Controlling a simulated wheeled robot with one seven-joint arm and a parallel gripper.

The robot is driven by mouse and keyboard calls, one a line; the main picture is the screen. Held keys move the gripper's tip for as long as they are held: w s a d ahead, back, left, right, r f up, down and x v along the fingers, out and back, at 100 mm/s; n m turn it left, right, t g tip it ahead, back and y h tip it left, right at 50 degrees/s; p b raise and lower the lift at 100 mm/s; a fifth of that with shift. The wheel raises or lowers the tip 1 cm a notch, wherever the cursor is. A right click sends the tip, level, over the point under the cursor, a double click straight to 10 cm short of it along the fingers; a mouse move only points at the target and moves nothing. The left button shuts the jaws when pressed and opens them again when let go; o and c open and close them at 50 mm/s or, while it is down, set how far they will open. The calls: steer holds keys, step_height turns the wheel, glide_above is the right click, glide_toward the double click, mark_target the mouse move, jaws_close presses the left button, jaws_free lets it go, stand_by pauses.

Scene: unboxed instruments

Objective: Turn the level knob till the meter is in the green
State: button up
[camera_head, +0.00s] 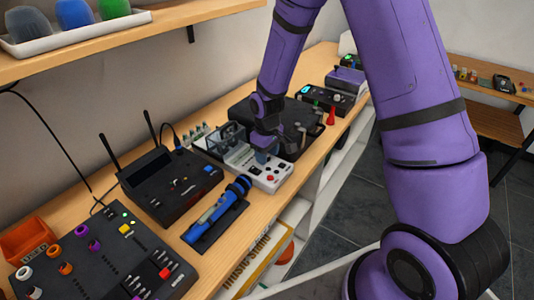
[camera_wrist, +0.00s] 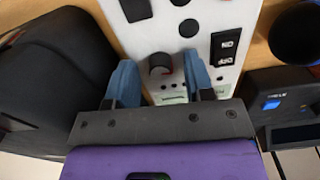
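A white instrument (camera_head: 272,177) with small knobs and buttons lies on the bench under my gripper (camera_head: 262,155). In the wrist view its white panel (camera_wrist: 204,17) carries a round dark knob (camera_wrist: 160,65), which I take for the level knob. My gripper (camera_wrist: 159,62) is open, its two blue fingers on either side of this knob with a gap on each side. I cannot tell if the fingertips reach down to its height. A strip with green marks (camera_wrist: 174,99) shows between the fingers near the gripper body; I cannot read the meter.
A black device with antennas (camera_head: 170,183) and a blue handheld tool on a stand (camera_head: 217,213) are at the left. A black case (camera_head: 307,139) stands close at the right. A knob panel (camera_head: 105,255) fills the front left. The shelf (camera_head: 180,22) overhangs the back.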

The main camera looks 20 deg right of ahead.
step_height(320, 180, up, 11)
stand_by(0.6)
steer(key=shift+f, duration=0.1)
steer(key=s+d+r+m+t, duration=0.1)
steer(key=s+d+r+m, duration=0.1)
steer(key=s+r, duration=0.55)
steer(key=s+d+r+m+t, duration=0.15)
steer(key=s+r, duration=0.25)
steer(key=r, duration=0.6)
steer(key=s+d+r+m+t, duration=0.1)
steer(key=s+r, duration=0.2)
steer(key=s, duration=0.5)
steer(key=s+d+r+m+t, duration=0.1)
steer(key=s+r, duration=0.3)
steer(key=s, duration=0.4)
steer(key=shift+s+d+t, duration=0.3)
steer(key=shift+d+t, duration=0.05)
steer(key=shift+d, duration=0.35)
steer(key=shift+m, duration=0.25)
